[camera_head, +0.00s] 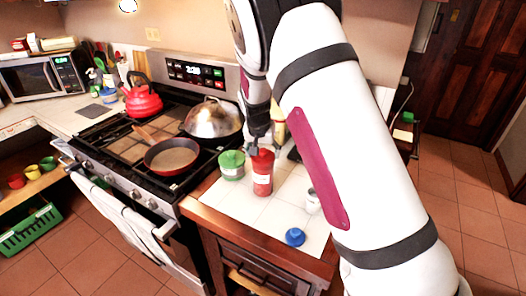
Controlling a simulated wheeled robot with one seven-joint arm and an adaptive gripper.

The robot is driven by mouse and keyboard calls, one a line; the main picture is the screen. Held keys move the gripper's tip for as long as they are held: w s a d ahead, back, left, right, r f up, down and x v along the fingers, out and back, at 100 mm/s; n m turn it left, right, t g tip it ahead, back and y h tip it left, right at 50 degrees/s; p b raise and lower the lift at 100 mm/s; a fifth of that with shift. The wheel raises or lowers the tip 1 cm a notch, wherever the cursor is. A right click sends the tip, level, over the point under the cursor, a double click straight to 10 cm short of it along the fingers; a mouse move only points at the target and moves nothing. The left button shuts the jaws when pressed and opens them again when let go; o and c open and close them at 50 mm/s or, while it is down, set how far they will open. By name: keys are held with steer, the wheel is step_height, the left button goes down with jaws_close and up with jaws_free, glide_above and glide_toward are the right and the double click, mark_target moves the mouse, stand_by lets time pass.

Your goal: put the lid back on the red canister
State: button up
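The red canister (263,180) stands upright on the white tiled counter beside the stove, with a pale label on its front. Its upper part shows red, but I cannot tell whether a lid sits there. My gripper (254,150) is pointed down at the canister's top, at its left side. Its fingers are small and dark, so I cannot tell whether they are open, shut or touching the red top. A blue lid-like piece (295,237) lies on the counter near the front edge, apart from the canister.
A small white container (312,202) stands to the right, beside my arm. The stove holds a red-rimmed pan (172,157), a domed metal cover (213,118) and a red kettle (143,102).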

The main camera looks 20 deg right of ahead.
steer(key=o, duration=1)
steer(key=shift+o, duration=1.4)
steer(key=shift+r, duration=0.1)
steer(key=shift+r+p, duration=0.5)
steer(key=shift+r, duration=2.95)
jaws_close()
